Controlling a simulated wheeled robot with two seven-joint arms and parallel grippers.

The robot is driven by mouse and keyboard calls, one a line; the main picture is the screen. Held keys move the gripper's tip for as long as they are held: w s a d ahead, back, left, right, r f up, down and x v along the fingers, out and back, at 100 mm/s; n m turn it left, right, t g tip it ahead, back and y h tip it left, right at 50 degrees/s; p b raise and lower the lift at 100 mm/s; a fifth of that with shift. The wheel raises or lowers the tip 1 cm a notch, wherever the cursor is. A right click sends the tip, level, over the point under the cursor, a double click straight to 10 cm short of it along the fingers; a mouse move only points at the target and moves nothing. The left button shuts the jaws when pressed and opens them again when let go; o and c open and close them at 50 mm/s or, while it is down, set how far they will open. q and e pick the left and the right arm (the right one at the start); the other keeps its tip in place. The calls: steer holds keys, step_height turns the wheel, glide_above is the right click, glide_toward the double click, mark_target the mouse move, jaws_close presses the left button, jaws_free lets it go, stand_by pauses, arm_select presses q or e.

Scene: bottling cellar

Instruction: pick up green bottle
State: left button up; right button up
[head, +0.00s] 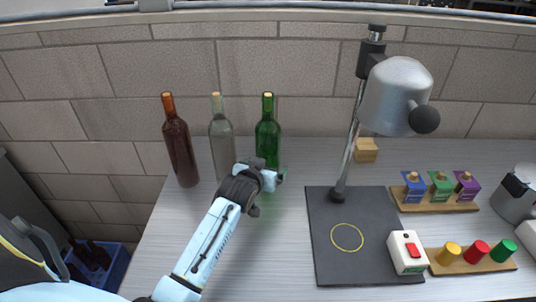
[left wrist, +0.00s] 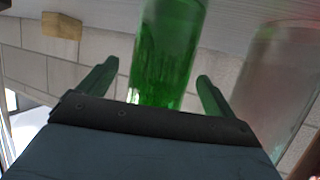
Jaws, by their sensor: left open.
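The green bottle (head: 268,138) stands upright on the table near the wall, the rightmost of three bottles in the head view. My left gripper (head: 272,176) is at its lower part and hides its base there. In the left wrist view the green bottle (left wrist: 165,50) shows between the two spread fingers of my left gripper (left wrist: 155,80). The fingers are open, with a visible gap on each side of the glass. I cannot tell how deep the bottle sits between them. My right gripper is not in view.
A clear bottle (head: 221,135) stands close left of the green one, with a brown bottle (head: 179,145) beyond. To the right are a dark mat (head: 335,268) with a lamp-like press (head: 396,97), a wooden block (head: 366,150) and racks of coloured pieces. The front left tabletop is clear.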

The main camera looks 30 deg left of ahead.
arm_select(q)
steer(key=shift+x, duration=1.2)
steer(key=shift+c, duration=0.3)
steer(key=c, duration=1.9)
steer(key=shift+w+r, duration=0.15)
steer(key=shift+r, duration=0.15)
jaws_close()
